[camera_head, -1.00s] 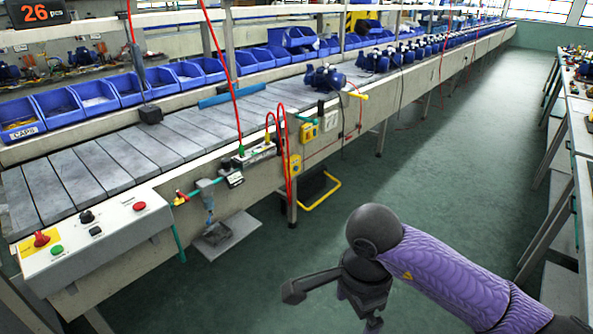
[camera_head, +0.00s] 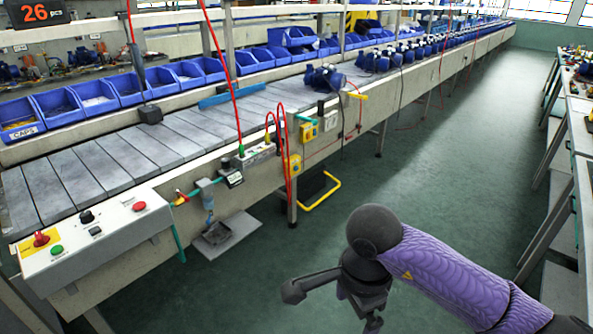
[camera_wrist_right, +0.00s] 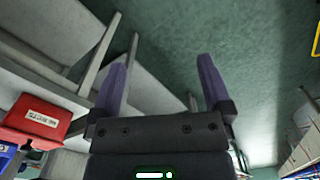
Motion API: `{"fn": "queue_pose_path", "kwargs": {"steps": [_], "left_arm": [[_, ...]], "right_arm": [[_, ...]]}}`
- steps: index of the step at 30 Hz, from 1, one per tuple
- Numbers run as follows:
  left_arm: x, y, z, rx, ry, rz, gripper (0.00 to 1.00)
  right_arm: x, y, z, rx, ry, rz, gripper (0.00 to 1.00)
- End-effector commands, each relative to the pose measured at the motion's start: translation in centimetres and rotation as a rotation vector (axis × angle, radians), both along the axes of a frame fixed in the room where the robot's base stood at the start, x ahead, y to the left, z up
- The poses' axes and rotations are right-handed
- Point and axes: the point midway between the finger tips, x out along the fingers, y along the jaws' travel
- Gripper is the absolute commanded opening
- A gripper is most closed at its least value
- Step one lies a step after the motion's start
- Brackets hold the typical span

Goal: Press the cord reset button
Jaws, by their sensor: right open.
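A light control panel (camera_head: 100,242) sits at the near left end of the line. It carries a red knob on a yellow plate (camera_head: 40,239), a green button (camera_head: 56,249), a black knob (camera_head: 87,216), a small black control (camera_head: 95,231) and a red button (camera_head: 139,206). The labels are too small to read, so I cannot tell which is the cord reset button. My right gripper (camera_wrist_right: 160,72) is open and empty in the right wrist view, above the floor, away from the panel. My left gripper is out of view.
The slatted conveyor (camera_head: 105,165) runs to the back right, with blue bins (camera_head: 60,107) behind it and blue motors (camera_head: 325,78) on it. Red hoses hang at its front. A bench (camera_head: 580,130) stands at right. A red bin (camera_wrist_right: 38,122) shows in the right wrist view.

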Motion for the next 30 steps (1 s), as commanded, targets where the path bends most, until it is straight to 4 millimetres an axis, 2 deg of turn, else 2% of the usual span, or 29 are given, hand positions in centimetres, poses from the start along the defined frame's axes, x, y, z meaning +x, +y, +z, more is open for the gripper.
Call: {"fn": "queue_pose_path", "kwargs": {"steps": [3,17,30], "left_arm": [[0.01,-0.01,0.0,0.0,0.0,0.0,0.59],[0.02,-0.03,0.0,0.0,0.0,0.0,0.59],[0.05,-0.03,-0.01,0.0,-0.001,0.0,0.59]], "right_arm": [[0.0,0.0,0.0,0.0,0.0,0.0,0.98],[0.0,0.0,0.0,0.0,0.0,0.0,0.0],[0.0,0.0,0.0,0.0,0.0,0.0,0.0]]}}
